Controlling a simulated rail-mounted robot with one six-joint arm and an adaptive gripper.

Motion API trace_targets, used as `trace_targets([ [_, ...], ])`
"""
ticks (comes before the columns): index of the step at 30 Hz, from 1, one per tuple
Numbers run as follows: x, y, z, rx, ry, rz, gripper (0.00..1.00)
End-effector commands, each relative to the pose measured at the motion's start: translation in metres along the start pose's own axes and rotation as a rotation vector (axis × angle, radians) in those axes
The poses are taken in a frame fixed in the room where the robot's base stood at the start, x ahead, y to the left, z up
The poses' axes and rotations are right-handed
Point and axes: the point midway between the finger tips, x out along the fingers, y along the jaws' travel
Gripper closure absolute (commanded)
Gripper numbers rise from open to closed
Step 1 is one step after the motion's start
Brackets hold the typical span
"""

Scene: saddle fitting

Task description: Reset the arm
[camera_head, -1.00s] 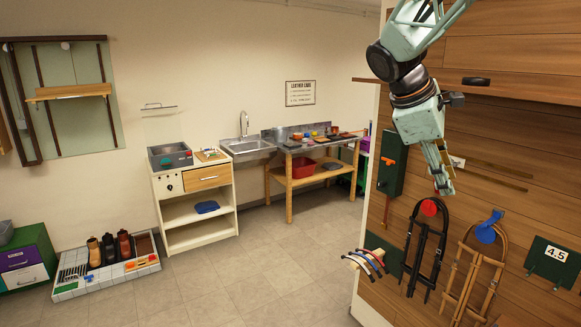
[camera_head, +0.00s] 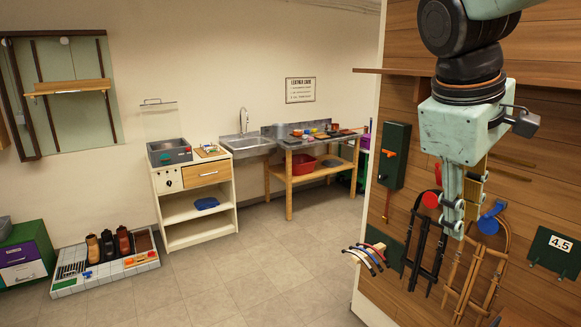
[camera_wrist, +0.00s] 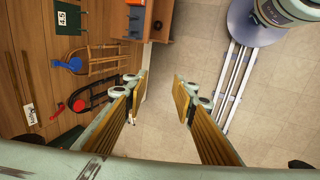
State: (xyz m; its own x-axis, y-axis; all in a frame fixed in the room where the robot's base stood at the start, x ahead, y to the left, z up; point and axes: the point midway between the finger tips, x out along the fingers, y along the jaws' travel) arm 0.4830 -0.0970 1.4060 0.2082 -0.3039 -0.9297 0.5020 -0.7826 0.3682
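My gripper (camera_head: 458,228) hangs in front of the wooden wall panel at the right in the head view, pointing down. In the wrist view its two fingers (camera_wrist: 160,82) stand apart with only floor between them, so it is open and empty. In the head view it partly hides the bridles on the panel: a black one (camera_head: 418,250) under a red knob and a brown one (camera_head: 490,262) under a blue knob. Both also hang on the panel in the wrist view.
A green plate marked 4.5 (camera_head: 553,252) and a dark green box (camera_head: 394,155) are on the panel. Several curved strips (camera_head: 368,257) stick out from its left edge. A white cabinet (camera_head: 193,205), a sink table and a boot tray (camera_head: 105,270) stand farther back. The middle floor is clear.

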Motion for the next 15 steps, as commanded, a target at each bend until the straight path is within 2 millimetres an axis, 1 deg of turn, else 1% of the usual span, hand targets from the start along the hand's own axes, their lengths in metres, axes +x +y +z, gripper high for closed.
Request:
trace_targets([
  [1, 0.001, -0.010, 0.007, 0.024, 0.011, -0.008, 0.75],
  [15, 0.003, -0.090, 0.057, 0.249, 0.096, -0.094, 0.75],
])
